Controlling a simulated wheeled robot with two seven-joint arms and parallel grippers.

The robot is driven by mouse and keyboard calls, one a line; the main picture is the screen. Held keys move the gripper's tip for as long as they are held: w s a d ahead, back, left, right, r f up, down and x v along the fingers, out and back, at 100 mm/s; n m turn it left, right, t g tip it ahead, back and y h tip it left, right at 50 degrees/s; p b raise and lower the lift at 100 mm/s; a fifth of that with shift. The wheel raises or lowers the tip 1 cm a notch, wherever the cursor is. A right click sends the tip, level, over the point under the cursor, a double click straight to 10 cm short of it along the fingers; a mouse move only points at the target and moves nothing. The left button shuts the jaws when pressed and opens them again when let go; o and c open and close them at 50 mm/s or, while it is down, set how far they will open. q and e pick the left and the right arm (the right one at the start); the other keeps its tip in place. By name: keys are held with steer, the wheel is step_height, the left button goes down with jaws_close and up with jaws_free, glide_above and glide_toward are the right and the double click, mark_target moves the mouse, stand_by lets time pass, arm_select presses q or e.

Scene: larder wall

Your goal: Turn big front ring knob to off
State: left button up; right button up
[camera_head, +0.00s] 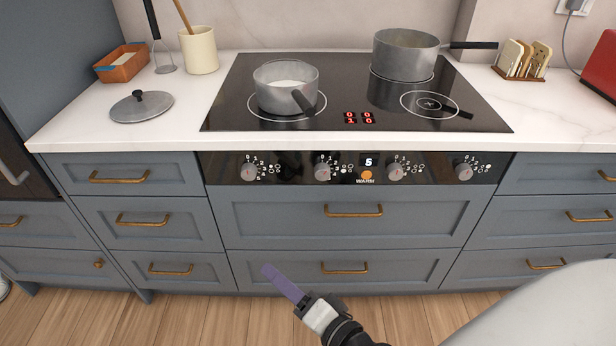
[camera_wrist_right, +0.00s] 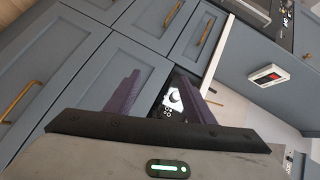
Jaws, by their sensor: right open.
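Four knobs sit on the black control panel (camera_head: 290,168): far left (camera_head: 249,173), centre left (camera_head: 323,172), centre right (camera_head: 396,172) and far right (camera_head: 465,170). Small ring symbols stand beside them, too small to match surely. On the hob (camera_head: 230,112), a steel saucepan with white contents (camera_head: 284,76) stands on the big front left ring (camera_head: 266,116). The red readout (camera_head: 359,118) shows 1 at its lower left and zeros elsewhere. My right gripper (camera_head: 266,268) is open and empty, low before the drawers; its purple fingers (camera_wrist_right: 160,78) show in the wrist view. My left gripper is out of view.
A larger pot (camera_head: 406,54) stands at the back right, handle pointing right. A lid (camera_head: 141,106) lies on the counter left of the hob. Brass drawer handles (camera_head: 353,210) stick out below the panel. The space before the drawers is clear around my gripper.

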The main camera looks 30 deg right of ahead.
steer(key=w+d+r+m+t+h, duration=0.3)
steer(key=w+d+r+m+h, duration=0.3)
steer(key=m, duration=0.7)
steer(key=m+g+h+b, duration=0.1)
steer(key=m+g+h, duration=0.35)
steer(key=m, duration=1.05)
glide_toward(323, 176)
steer(key=shift+t+h, duration=0.65)
steer(key=shift+t, duration=0.3)
steer(key=w+d, duration=0.1)
steer(key=w, duration=0.1)
steer(key=w+d+f, duration=0.1)
steer(key=w, duration=0.1)
steer(key=w+d+f, duration=0.1)
steer(key=w, duration=0.1)
steer(key=shift+w+d, duration=0.15)
steer(key=shift+d, duration=0.05)
steer(key=shift+w+d+p, duration=0.3)
steer(key=shift+w, duration=0.25)
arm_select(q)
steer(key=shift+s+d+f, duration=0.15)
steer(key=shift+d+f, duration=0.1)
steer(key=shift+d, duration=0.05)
arm_select(e)
steer(key=c, duration=1.1)
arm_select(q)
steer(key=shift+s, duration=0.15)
arm_select(e)
steer(key=shift+o, duration=0.2)
